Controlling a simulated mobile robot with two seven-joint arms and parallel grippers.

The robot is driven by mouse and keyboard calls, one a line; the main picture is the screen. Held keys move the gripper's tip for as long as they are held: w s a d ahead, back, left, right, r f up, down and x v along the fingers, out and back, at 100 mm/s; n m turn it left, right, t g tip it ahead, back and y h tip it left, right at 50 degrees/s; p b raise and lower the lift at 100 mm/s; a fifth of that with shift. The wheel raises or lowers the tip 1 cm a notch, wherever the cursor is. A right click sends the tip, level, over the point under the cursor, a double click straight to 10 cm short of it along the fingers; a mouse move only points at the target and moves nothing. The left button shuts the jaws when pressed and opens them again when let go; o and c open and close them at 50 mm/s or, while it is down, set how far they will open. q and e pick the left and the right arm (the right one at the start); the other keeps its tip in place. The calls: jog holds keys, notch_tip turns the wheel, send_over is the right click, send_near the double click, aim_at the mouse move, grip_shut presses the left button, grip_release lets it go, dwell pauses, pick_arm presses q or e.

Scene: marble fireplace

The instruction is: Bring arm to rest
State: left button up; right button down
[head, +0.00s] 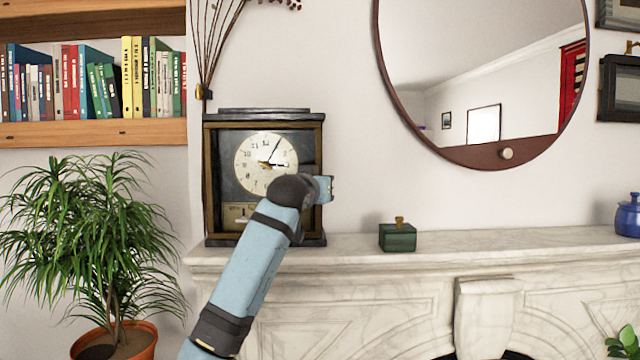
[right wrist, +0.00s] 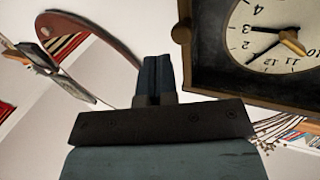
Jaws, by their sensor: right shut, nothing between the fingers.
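One arm of mine rises from the bottom of the head view and ends in front of the lower right part of a mantel clock (head: 265,220). My right gripper (right wrist: 157,62) is shut and empty in the right wrist view, its dark fingers side by side. The clock's dark case with gilt edging (right wrist: 215,75) is close beside it in that view, apart from the fingers in the picture. In the head view the gripper end (head: 326,189) is small, and its fingertips are not clear. The clock's pale dial (head: 262,160) shows above my wrist. My left gripper is not in view.
The marble mantel (head: 350,252) carries a small green box (head: 398,236) right of the clock and a blue jar (head: 628,215) far right. A round mirror (head: 478,155) hangs above. A potted plant (head: 85,240) and bookshelf (head: 90,132) stand left. Wall space between clock and mirror is free.

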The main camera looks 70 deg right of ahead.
pick_arm(q)
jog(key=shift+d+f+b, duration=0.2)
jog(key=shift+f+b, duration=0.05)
jog(key=shift+b, duration=0.2)
pick_arm(e)
jog(key=s+a, duration=0.4)
jog(key=a, duration=0.5)
jog(key=shift+s+f, duration=0.15)
